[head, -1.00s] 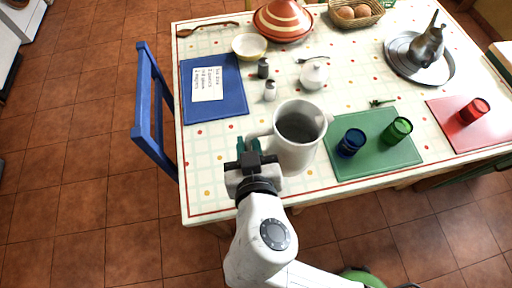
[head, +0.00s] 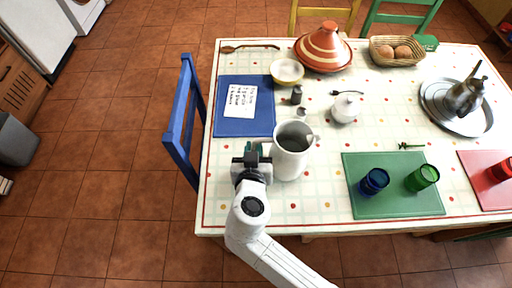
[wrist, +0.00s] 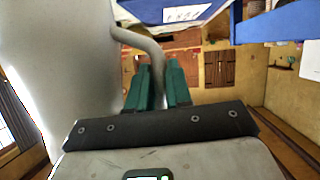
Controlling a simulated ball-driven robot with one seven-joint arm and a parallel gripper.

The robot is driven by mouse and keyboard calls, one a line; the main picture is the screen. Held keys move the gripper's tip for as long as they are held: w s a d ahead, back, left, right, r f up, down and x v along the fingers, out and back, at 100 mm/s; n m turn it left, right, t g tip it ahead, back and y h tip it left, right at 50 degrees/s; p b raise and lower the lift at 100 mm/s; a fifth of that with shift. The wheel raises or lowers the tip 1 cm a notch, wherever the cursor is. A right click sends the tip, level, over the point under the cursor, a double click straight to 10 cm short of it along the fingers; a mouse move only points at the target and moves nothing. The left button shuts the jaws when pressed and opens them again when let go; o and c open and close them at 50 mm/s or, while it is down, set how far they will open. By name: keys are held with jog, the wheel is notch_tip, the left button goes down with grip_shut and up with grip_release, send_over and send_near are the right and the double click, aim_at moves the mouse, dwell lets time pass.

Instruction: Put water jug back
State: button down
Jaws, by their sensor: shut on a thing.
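The water jug (head: 291,158) is a tall whitish jug with an open top, in the middle of the head view, upright at the table's near left part. I cannot tell whether its base touches the table. My gripper (head: 252,153) is at its left side, shut on the jug's handle. In the wrist view the two green fingers (wrist: 160,85) close around the curved handle (wrist: 148,45), and the jug's pale wall (wrist: 62,60) fills the left side. The jug hides part of the table behind it.
The table (head: 320,215) holds a blue placemat (head: 245,122), a green placemat (head: 400,205) with blue (head: 374,181) and green (head: 422,177) glasses, a sugar bowl (head: 345,108), shakers (head: 297,94) and a tagine (head: 323,48). A blue chair (head: 182,120) stands left. Floor (head: 105,200) is open at left.

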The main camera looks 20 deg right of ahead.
jog(key=shift+f, duration=1)
jog(key=c, duration=1)
grip_release()
jog(key=shift+f, duration=0.1)
jog(key=shift+c, duration=0.2)
jog(key=shift+s, duration=0.15)
jog(key=b+v, duration=0.1)
jog(key=v, duration=1.1)
